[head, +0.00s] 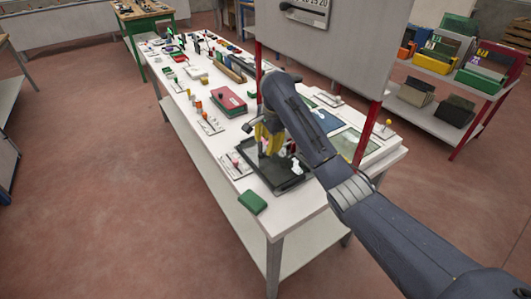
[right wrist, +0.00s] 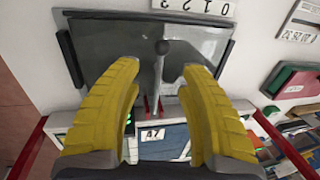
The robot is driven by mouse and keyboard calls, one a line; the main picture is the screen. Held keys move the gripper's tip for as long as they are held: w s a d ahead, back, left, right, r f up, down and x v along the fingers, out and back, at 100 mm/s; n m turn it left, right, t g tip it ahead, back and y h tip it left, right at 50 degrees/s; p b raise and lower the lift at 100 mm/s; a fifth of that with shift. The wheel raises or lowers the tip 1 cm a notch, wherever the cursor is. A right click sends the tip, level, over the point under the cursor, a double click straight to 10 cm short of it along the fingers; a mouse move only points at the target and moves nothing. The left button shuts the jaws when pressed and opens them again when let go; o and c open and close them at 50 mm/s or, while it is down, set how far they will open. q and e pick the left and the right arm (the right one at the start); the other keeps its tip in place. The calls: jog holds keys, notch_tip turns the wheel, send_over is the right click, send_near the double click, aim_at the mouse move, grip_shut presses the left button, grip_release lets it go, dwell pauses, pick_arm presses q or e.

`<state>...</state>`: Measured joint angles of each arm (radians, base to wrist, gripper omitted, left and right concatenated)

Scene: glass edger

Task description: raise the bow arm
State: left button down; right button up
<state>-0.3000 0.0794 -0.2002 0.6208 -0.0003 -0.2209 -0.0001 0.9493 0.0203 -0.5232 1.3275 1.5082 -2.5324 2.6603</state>
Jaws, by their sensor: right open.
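My right gripper (head: 270,145) hangs over a black tray-like unit near the front end of the white table. In the right wrist view its two yellow fingers (right wrist: 160,75) are open and spread apart. In the head view the rod is hidden by the gripper and arm. My left gripper is not in view.
A green block (head: 252,202) lies at the table's front edge. A red case (head: 229,101) and several small tools stand farther back. Red posts (head: 368,135) hold a grey board (head: 330,45) over the table. A shelf with bins (head: 480,80) stands at right.

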jog(key=shift+w+a+f, duration=0.1)
jog(key=shift+w+f, duration=0.05)
jog(key=shift+f, duration=0.75)
jog(key=shift+w+a+f, duration=0.1)
jog(key=shift+w+f, duration=0.1)
jog(key=shift+f, duration=0.65)
jog(key=shift+w+a+f, duration=0.1)
jog(key=shift+w+f, duration=0.05)
jog(key=shift+f, duration=0.75)
jog(key=shift+o, duration=0.2)
grip_shut()
